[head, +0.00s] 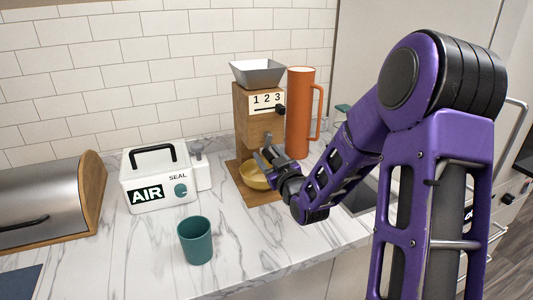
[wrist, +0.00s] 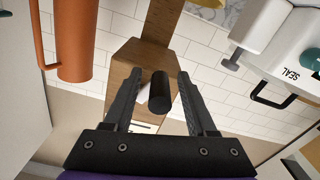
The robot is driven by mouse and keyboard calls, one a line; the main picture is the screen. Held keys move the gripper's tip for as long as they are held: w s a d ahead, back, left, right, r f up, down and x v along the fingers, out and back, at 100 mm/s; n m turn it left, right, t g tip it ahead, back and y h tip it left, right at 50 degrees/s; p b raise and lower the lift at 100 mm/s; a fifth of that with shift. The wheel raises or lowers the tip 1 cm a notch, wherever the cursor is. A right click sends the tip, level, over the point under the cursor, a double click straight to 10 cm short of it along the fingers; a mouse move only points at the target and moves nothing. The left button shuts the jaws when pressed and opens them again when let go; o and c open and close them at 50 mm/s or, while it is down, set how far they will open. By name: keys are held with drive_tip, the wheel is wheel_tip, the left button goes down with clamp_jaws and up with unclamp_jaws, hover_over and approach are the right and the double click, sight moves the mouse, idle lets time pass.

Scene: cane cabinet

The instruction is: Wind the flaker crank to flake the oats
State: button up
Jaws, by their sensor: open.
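The wooden flaker (head: 243,120) stands on the counter with a grey metal hopper (head: 258,72) on top and a "1 2 3" panel with a black knob (head: 280,109) at its side. A yellow bowl (head: 250,176) sits on its base, partly hidden by my gripper. My gripper (head: 264,156) is at the flaker's front, fingers open. In the wrist view, a black cylindrical handle (wrist: 159,92), seemingly the crank's grip, lies between the open fingers of my gripper (wrist: 158,78), with gaps on both sides. The crank arm is not clearly visible. The hopper's contents cannot be made out.
An orange pitcher (head: 299,115) stands close at the flaker's right. A white AIR sealer (head: 158,180) is to the left, a teal cup (head: 195,240) in front, and a bread bin (head: 50,205) at far left. The front counter is clear between the cup and my arm.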

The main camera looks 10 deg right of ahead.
clamp_jaws()
drive_tip(key=shift+a+r+m, duration=0.15)
drive_tip(key=shift+a+m, duration=0.05)
drive_tip(key=shift+m, duration=0.1)
idle(0.5)
